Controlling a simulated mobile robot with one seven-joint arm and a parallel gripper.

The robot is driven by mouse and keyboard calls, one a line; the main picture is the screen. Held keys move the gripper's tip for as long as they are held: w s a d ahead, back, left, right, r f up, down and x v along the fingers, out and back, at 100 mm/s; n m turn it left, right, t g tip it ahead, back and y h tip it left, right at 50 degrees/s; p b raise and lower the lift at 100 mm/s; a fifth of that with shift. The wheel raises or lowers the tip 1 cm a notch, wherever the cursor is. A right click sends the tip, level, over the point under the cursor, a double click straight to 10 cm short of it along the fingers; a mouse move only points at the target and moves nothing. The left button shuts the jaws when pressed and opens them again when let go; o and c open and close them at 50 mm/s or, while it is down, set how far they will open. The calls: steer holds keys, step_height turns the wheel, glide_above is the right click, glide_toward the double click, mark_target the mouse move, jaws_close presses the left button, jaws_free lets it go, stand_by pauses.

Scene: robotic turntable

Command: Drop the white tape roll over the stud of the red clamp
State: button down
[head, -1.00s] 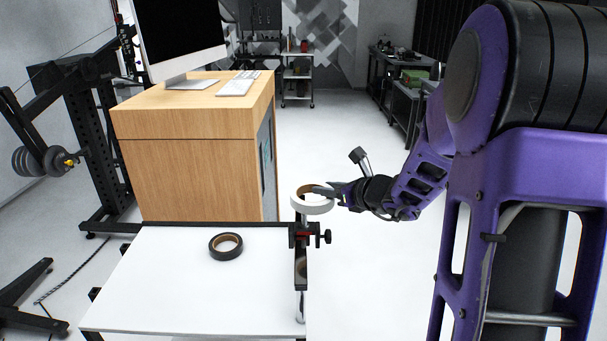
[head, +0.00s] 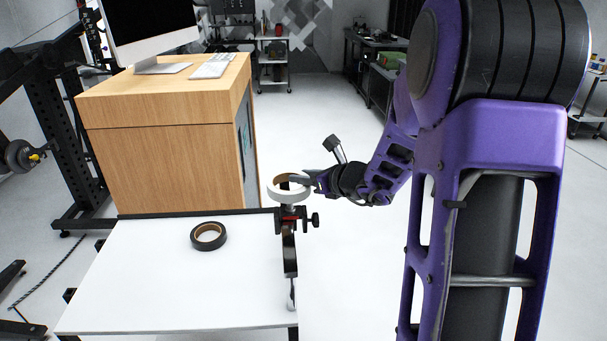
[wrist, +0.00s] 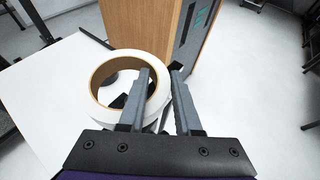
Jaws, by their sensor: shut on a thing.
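The white tape roll (head: 288,196) has a brown inner ring and is held roughly level at the top of the clamp in the head view. My gripper (head: 304,182) is shut on its wall from the right. In the wrist view one finger of my gripper (wrist: 161,74) is inside the ring of the roll (wrist: 152,108) and one outside. The red clamp (head: 291,217), mostly black with a small red part, stands at the table's right edge directly below the roll. A dark piece shows through the roll's hole in the wrist view. I cannot tell whether the stud is inside the hole.
A black tape roll (head: 209,237) lies flat on the white table (head: 150,290), left of the clamp. A wooden cabinet (head: 165,160) with a monitor (head: 150,30) and keyboard stands behind the table. The floor right of the table is clear.

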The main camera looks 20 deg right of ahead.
steer(key=shift+f+b, duration=2.2)
steer(key=shift+f, duration=0.3)
steer(key=c, duration=0.5)
jaws_free()
steer(key=p+v, duration=0.3)
steer(key=v, duration=1.4)
steer(key=shift+s+d+r, duration=0.1)
steer(key=shift+s+d, duration=0.05)
steer(key=shift+d, duration=0.1)
